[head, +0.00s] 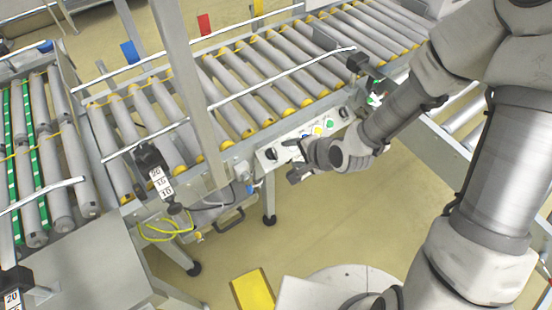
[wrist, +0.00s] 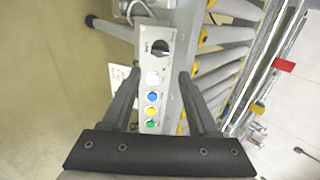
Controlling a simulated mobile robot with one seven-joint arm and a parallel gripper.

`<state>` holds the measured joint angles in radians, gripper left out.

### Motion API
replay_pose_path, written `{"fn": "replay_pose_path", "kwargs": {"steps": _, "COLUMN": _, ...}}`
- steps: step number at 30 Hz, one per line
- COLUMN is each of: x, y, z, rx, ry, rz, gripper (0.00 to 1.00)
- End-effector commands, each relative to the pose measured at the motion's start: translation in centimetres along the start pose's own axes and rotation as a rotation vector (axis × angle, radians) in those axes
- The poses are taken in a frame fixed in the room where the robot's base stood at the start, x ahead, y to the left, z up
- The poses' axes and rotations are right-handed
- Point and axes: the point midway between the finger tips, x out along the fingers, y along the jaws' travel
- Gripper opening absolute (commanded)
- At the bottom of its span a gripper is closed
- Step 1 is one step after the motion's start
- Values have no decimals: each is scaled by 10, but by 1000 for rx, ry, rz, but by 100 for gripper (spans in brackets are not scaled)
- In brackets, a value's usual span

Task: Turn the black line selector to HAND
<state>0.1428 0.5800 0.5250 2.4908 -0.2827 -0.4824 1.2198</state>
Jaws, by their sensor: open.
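The black line selector (wrist: 159,47) is a round knob on a light grey panel (wrist: 151,76), near the panel's far end in the wrist view. Its lettering is too small to read, so I cannot tell which position it points to. In the head view the selector (head: 270,154) is at the panel's left end. My gripper (wrist: 158,74) is open, with its fingers on either side of the panel in the wrist view and the selector beyond the tips, between their lines. Nothing is between the fingers. In the head view my gripper (head: 291,161) is in front of the panel, partly covering it.
White, blue, yellow and green buttons (wrist: 151,111) line the panel below the selector. A second black knob (head: 344,113) is at the panel's right end. The roller conveyor (head: 250,85) stands behind the panel. A cable (head: 207,207) hangs to its left.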

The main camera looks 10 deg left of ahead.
Motion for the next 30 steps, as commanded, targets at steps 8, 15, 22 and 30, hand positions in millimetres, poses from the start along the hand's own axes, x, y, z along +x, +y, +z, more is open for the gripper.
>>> {"fn": "replay_pose_path", "kwargs": {"steps": 8, "x": 65, "y": 3, "z": 1, "rx": -2, "ry": -2, "rz": 1, "gripper": 60}}
{"fn": "replay_pose_path", "kwargs": {"steps": 15, "x": 104, "y": 1, "z": 1, "rx": -1, "ry": -1, "rz": 0, "gripper": 60}}
{"fn": "replay_pose_path", "kwargs": {"steps": 22, "x": 117, "y": 0, "z": 0, "rx": 0, "ry": 1, "rz": 0, "gripper": 60}}
{"fn": "replay_pose_path", "kwargs": {"steps": 30, "x": 118, "y": 0, "z": 0, "rx": 0, "ry": 1, "rz": 0, "gripper": 58}}
